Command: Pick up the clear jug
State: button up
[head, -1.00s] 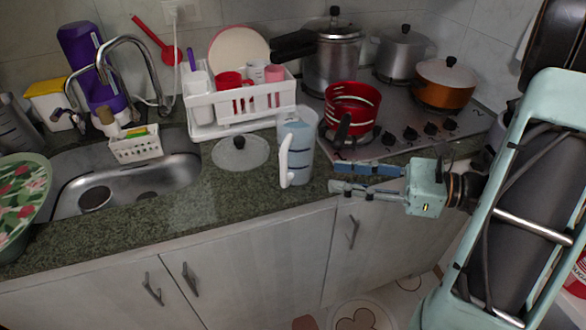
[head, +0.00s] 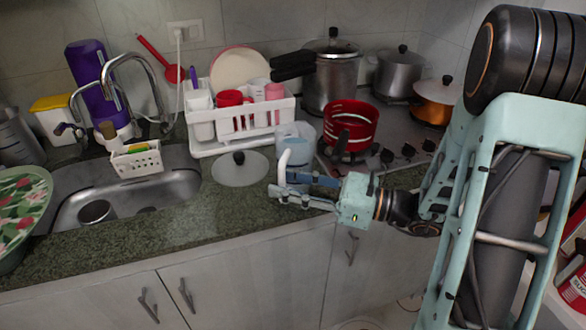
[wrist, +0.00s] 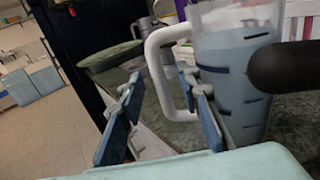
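The clear jug (head: 297,138) stands upright on the counter, with blue marks and a white handle on its left side. My gripper (head: 279,184) is at the jug's lower front, and its fingers hide part of the jug. In the wrist view the two finger pads of my gripper (wrist: 162,112) are apart. The white handle (wrist: 154,70) shows between and beyond them, and the right finger overlaps the jug's body (wrist: 240,80). I cannot tell whether any finger touches the jug.
A glass lid (head: 238,174) lies left of the jug. A white dish rack (head: 240,133) is behind it, and a red pot (head: 362,118) stands on the stove to the right. The sink (head: 170,188) is farther left. The counter front is clear.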

jog(key=shift+w+a, duration=0.25)
jog(key=shift+a, duration=0.35)
grip_shut()
jog(key=shift+r, duration=0.1)
